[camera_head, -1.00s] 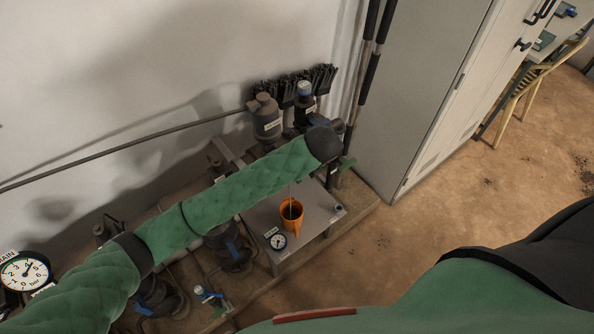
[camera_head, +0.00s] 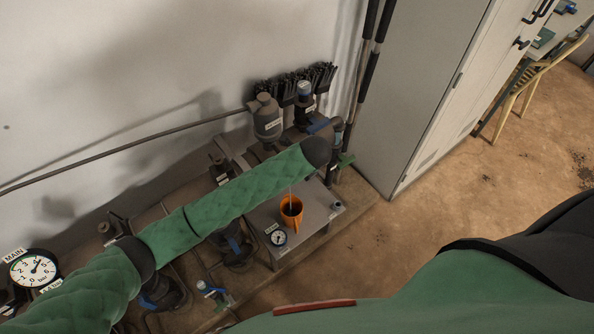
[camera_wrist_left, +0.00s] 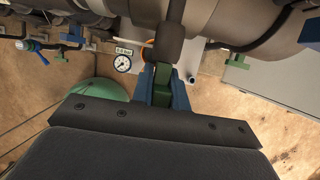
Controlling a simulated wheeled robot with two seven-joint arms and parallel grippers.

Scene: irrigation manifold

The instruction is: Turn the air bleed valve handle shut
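I cannot tell which part is the air bleed valve. A green part (camera_head: 346,160) shows just right of the wrist. In the left wrist view, the blue fingers of my left gripper (camera_wrist_left: 164,72) stand on both sides of a green piece (camera_wrist_left: 162,92). A dark rounded grip (camera_wrist_left: 168,42) is just beyond them. Contact and finger closure are unclear. My right gripper is out of view.
An orange cup (camera_head: 291,212) and small gauge (camera_head: 278,237) are on a metal stand (camera_head: 320,216) below the arm. A grey cabinet (camera_head: 410,100) stands close on the right. The main gauge (camera_head: 35,269) is at lower left. Open floor lies right.

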